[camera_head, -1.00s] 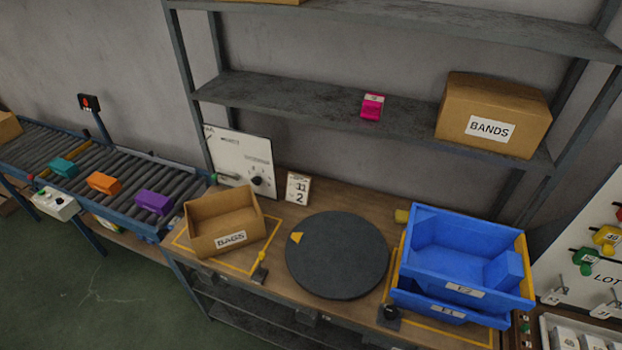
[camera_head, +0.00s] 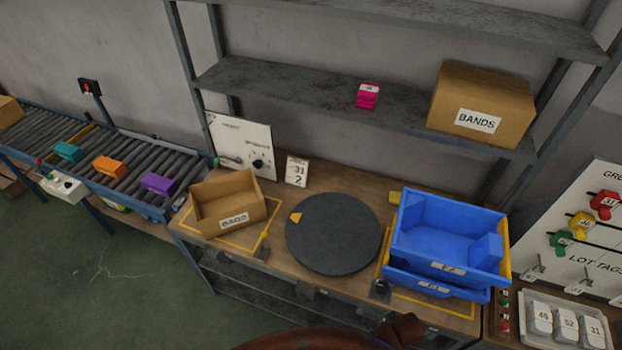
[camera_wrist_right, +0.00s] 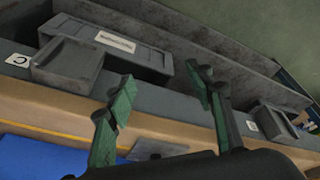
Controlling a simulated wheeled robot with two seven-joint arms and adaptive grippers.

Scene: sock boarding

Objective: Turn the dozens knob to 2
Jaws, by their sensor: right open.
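A white panel (camera_head: 231,138) stands upright at the back left of the bench. It has a dark round knob (camera_head: 258,163) with small marks around it; the pointer's setting and the lettering are too small to read. A card (camera_head: 296,171) showing 31 above 2 stands to the right of the panel. My right gripper (camera_wrist_right: 160,112) is open and empty in the right wrist view, with its green-padded fingers apart above grey bins and a wooden edge, with no knob in that view. My left gripper is in neither view.
On the bench are an open cardboard box (camera_head: 213,215), a dark turntable (camera_head: 333,255) with a yellow marker and stacked blue bins (camera_head: 448,225). A shelf with a BANDS box (camera_head: 480,97) overhangs the back. A roller conveyor (camera_head: 125,146) stands left. A lot-tags board (camera_head: 540,235) stands right.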

